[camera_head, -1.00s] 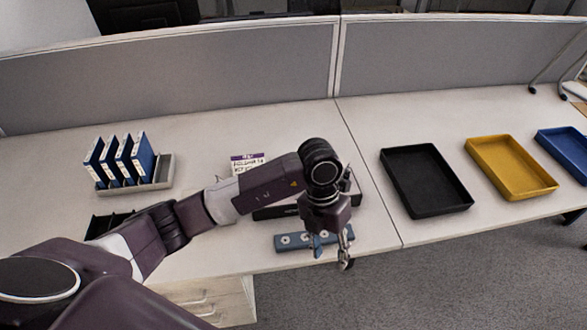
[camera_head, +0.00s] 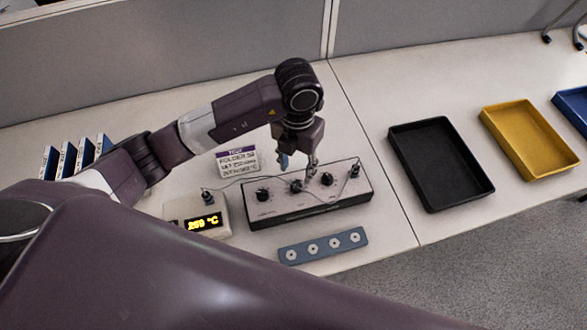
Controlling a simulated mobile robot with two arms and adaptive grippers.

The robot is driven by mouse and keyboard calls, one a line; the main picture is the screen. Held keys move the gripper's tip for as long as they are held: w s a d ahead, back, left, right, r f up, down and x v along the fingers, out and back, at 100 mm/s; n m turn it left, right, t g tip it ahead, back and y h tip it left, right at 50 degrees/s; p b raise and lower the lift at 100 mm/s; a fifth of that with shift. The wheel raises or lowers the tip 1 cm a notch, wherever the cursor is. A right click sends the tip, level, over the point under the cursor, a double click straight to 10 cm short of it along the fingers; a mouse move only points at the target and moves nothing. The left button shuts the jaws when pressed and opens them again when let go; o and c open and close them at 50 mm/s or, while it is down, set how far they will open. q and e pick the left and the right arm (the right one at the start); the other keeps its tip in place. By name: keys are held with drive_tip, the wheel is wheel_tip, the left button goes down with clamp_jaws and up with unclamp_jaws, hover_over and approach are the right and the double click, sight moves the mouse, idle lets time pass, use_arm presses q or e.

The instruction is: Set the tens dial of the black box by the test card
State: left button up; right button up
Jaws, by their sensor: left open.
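The black box (camera_head: 280,208) has a pale top panel and dark sides. A row of black dials runs along its top: a left dial (camera_head: 262,195), a middle dial (camera_head: 296,186) and a right dial (camera_head: 327,180). My left gripper (camera_head: 298,170) points down, open, at the middle dial. Whether its fingers touch the dial cannot be told. The test card (camera_head: 238,161), white with a purple header, stands behind the box; its small print is hard to read.
A meter (camera_head: 205,222) with a lit yellow readout, seemingly 269 °C, sits left of the box, with thin cables nearby. A blue strip with round holes (camera_head: 323,246) lies in front. Black (camera_head: 478,190) and yellow (camera_head: 564,163) trays stand right. Blue folders (camera_head: 68,158) stand left.

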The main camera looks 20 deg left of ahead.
sight(296, 183)
use_arm(q)
drive_tip(key=f, duration=0.2)
drive_tip(key=f+p, duration=0.1)
drive_tip(key=f, duration=0.1)
drive_tip(key=shift+s+f, duration=0.1)
drive_tip(key=shift+s, duration=0.15)
wheel_tip(296, 183, down, 3)
drive_tip(key=shift+w+r, duration=0.15)
drive_tip(key=shift+r, duration=0.05)
drive_tip(key=c, duration=0.7)
clamp_jaws()
use_arm(e)
drive_tip(key=s, duration=0.1)
drive_tip(key=s+r, duration=0.1)
drive_tip(key=shift+s+d, duration=0.3)
drive_tip(key=shift+d, duration=0.1)
